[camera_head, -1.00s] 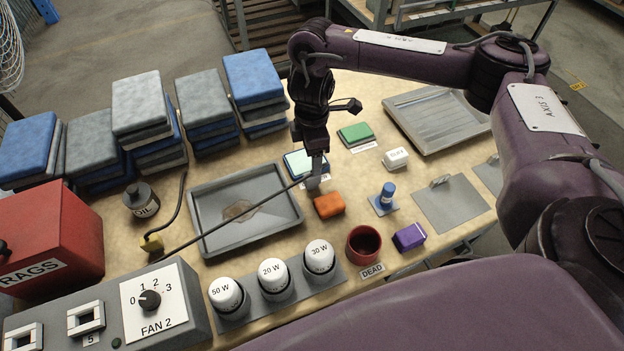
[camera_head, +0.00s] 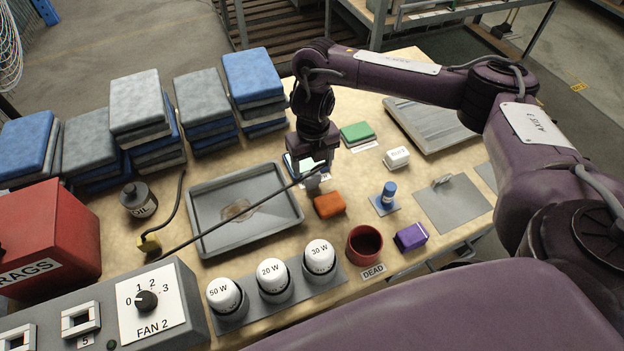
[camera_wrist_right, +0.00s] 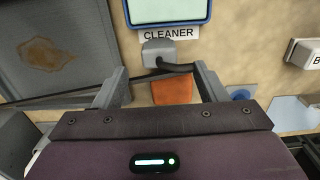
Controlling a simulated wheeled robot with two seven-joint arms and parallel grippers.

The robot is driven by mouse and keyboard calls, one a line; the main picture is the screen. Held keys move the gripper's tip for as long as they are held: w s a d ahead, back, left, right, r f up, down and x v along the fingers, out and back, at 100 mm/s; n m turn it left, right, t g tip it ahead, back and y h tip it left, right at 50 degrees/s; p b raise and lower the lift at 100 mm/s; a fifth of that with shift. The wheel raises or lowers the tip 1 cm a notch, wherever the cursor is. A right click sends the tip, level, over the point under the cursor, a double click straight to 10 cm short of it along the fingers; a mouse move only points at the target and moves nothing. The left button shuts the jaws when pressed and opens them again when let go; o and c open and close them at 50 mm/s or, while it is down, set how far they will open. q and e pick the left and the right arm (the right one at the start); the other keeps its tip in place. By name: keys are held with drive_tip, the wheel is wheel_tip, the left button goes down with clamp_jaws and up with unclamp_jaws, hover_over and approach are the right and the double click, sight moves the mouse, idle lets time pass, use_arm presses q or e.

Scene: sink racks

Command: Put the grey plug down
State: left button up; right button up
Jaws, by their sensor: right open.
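The grey plug (camera_head: 313,182) is on the bench beside the orange block, just in front of a pale-topped pad. It also shows in the right wrist view (camera_wrist_right: 158,53), near the CLEANER label (camera_wrist_right: 168,33), with a dark cord bending off it. My right gripper (camera_head: 312,167) points down just above the plug. In the right wrist view its two fingers (camera_wrist_right: 160,70) stand wide apart, with the plug between and slightly beyond their tips. Whether a finger touches the cord is unclear. My left gripper is out of view.
The orange block (camera_head: 329,204) lies close in front of the plug. A grey tray (camera_head: 194,222) is to the left, with the dark cord (camera_head: 215,226) across it.

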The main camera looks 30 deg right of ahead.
sight(313, 175)
wheel_tip(313, 175, down, 7)
drive_tip(key=shift+r+b, duration=0.1)
drive_tip(key=shift+b, duration=0.8)
drive_tip(key=c, duration=1.2)
drive_tip(key=shift+o, duration=0.2)
drive_tip(key=shift+r, duration=0.1)
wheel_tip(313, 175, up, 20)
drive_tip(key=p, duration=0.6)
drive_tip(key=shift+p, duration=0.3)
